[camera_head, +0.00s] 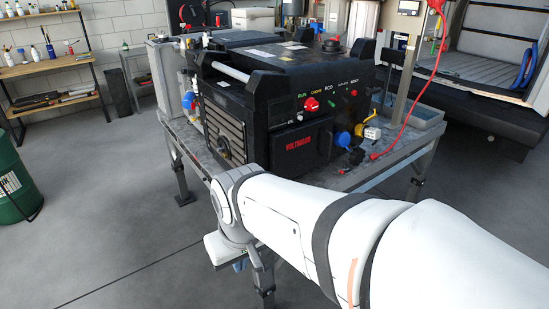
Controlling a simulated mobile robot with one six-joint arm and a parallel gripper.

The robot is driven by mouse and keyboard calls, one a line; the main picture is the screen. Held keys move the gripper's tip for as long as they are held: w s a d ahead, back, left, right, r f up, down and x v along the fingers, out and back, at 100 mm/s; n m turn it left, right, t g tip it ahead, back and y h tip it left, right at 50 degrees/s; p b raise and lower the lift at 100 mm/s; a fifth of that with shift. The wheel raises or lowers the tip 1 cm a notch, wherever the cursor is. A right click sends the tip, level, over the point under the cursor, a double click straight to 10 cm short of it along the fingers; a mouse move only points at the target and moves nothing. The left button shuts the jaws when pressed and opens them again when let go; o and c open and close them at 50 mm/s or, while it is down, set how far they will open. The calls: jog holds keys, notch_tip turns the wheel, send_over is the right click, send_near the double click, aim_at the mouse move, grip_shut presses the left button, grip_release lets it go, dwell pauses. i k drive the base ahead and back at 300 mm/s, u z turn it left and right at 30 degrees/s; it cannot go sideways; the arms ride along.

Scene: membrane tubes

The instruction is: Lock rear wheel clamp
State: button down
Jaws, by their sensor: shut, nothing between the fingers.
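No rear wheel clamp can be made out in the head view. A large black generator (285,85) with a red-lettered front panel stands on a grey metal table (358,176). My white arm comes in from the lower right and reaches to the table's front corner. Its wrist bends down in front of a dark table leg (263,285). A small blue part (240,265) shows just below the white wrist end, too small to identify. My gripper's fingers do not show, and my arm hides part of the table's front edge and what lies behind it.
A green drum (18,185) stands at the far left, near a wooden shelf (45,70) with bottles. A red cable (412,95) hangs at the right of the generator. An open vehicle bay (480,65) is at the back right. The grey floor at left is clear.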

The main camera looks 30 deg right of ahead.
aim_at(341, 170)
jog(key=u, duration=0.05)
jog(key=k, duration=0.7)
jog(key=z, duration=0.6)
jog(key=i, duration=1.5)
jog(key=z, duration=0.05)
